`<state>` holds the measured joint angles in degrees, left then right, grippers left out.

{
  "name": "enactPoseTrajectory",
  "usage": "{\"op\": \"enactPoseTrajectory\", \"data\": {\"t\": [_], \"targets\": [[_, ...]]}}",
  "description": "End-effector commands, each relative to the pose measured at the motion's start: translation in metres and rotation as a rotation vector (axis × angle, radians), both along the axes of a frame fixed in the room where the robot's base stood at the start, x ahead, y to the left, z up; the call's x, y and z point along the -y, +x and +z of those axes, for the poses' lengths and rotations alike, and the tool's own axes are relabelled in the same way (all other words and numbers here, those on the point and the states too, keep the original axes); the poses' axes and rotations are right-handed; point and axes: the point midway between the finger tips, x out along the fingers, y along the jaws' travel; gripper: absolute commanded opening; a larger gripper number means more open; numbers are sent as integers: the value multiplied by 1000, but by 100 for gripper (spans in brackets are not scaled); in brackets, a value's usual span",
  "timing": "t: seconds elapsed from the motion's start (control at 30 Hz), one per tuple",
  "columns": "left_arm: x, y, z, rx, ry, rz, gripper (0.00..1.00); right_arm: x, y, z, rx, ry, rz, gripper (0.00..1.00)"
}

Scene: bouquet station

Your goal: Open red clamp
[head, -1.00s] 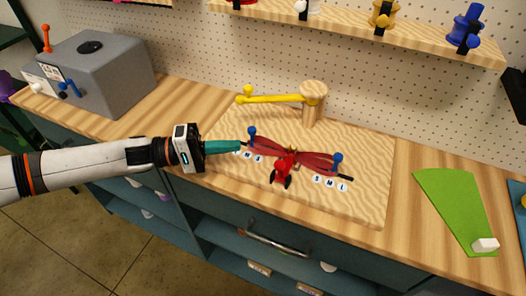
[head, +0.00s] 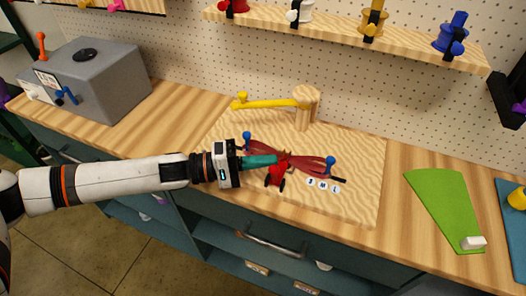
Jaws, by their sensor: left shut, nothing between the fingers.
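The red clamp (head: 275,175) stands at the middle of the wooden board, at the front of a dark red piece with two wings (head: 308,164). A blue knob (head: 330,166) rises near the right end of this piece and another blue knob (head: 247,141) near its left end. My left gripper (head: 274,160) comes in from the left with its teal fingers shut and empty. Its tips are at or just beside the clamp's top; I cannot tell if they touch. The gripper hides part of the left wing. My right gripper is not in view.
A wooden post with a yellow arm (head: 306,110) stands behind the clamp. A grey machine (head: 95,78) is at the left. A green sheet (head: 440,205) with a white block lies at the right. Spools (head: 373,20) sit on the shelf above. The counter between board and green sheet is clear.

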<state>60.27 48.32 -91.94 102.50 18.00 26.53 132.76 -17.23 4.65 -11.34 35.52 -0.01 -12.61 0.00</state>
Motion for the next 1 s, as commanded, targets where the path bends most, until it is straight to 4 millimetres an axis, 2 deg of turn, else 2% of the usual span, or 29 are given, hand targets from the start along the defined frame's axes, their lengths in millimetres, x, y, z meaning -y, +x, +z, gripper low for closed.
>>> {"op": "enactPoseTrajectory", "data": {"t": [1.0], "targets": [[-2,-7,-1,106,-35,1,0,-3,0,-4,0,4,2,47]]}}
